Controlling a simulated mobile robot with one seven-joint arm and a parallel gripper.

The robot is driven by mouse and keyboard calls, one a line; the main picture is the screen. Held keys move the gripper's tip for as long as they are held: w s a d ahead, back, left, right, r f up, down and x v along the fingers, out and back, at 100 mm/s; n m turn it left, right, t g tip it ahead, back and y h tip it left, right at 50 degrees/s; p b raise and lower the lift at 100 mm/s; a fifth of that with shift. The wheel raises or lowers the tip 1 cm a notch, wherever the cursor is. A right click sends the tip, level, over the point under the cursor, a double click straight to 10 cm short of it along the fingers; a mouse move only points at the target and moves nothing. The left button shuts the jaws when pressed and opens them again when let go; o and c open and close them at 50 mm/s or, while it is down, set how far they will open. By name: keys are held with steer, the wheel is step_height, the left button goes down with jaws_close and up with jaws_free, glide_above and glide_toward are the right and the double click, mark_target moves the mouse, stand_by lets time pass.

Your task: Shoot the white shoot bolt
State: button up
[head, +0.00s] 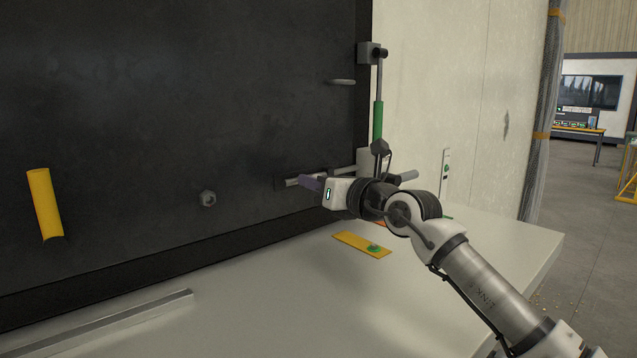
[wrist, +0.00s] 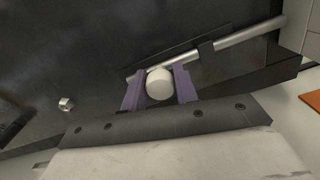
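The white shoot bolt is a pale rod (wrist: 232,40) lying across a dark backing plate on the black panel, passing through a dark bracket (wrist: 206,52). Its round white knob (wrist: 159,86) sticks out toward the wrist camera. Part of the bolt (head: 345,168) shows in the head view, just behind my gripper (head: 307,183). In the wrist view my gripper's purple fingers (wrist: 160,76) stand on both sides of the knob and appear to touch it. In the head view the knob is hidden by the fingers.
A hex nut (head: 208,198) and a yellow cylinder (head: 44,204) sit on the panel to the left. A green-handled vertical rod (head: 378,122) stands at the panel's right edge. A yellow plate (head: 362,244) lies on the pale tabletop (head: 270,310), below my gripper. A metal bar (head: 110,320) lies front left.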

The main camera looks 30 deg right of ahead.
jaws_close()
steer(key=shift+w+d+r, duration=0.1)
steer(key=shift+w+d, duration=0.05)
steer(key=shift+d, duration=0.85)
steer(key=shift+w+d+r, duration=0.1)
steer(key=shift+d, duration=0.85)
steer(key=o, duration=0.9)
jaws_free()
steer(key=shift+d+f, duration=0.15)
steer(key=shift+d, duration=0.05)
steer(key=shift+c, duration=0.2)
steer(key=shift+a, duration=0.1)
steer(key=s+d+b, duration=0.2)
steer(key=s+b, duration=0.2)
steer(key=s, duration=0.9)
steer(key=shift+s, duration=0.35)
